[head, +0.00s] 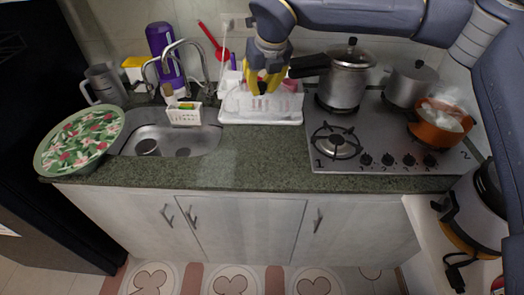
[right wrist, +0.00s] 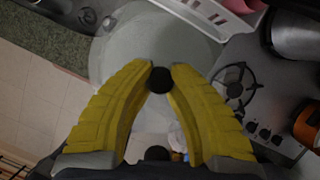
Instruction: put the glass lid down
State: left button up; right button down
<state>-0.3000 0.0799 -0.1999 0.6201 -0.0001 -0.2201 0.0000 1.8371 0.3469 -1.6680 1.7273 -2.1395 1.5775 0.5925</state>
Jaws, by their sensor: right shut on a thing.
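My right gripper (head: 262,88) hangs over the white dish rack (head: 234,116) at the back of the counter. In the right wrist view my right gripper (right wrist: 163,74) has its yellow fingers closed around a round black knob (right wrist: 159,80). The knob belongs to the clear glass lid (right wrist: 126,47), a pale, see-through disc behind the fingers. In the head view the lid is too transparent to make out clearly. I cannot tell its exact height above the rack or counter. My left gripper is not in view.
The green counter (head: 262,150) is clear in front of the rack. A sink (head: 205,141) lies left, and a stove (head: 378,135) right with a pressure cooker (head: 346,80), a grey pot (head: 410,85) and an orange pot (head: 440,125). A floral tray (head: 80,140) sits far left.

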jog(key=shift+w+f, duration=0.25)
jog(key=shift+w, duration=0.1)
notch_tip(320, 180, down, 20)
jog(key=shift+w+d+r, duration=0.1)
jog(key=shift+r, duration=0.1)
dwell(0.3)
jog(key=shift+f, duration=0.2)
jog(key=c, duration=1.3)
grip_release()
jog(key=shift+c, duration=0.2)
jog(key=shift+r, duration=0.1)
jog(key=v, duration=1.2)
jog(key=shift+r, duration=0.1)
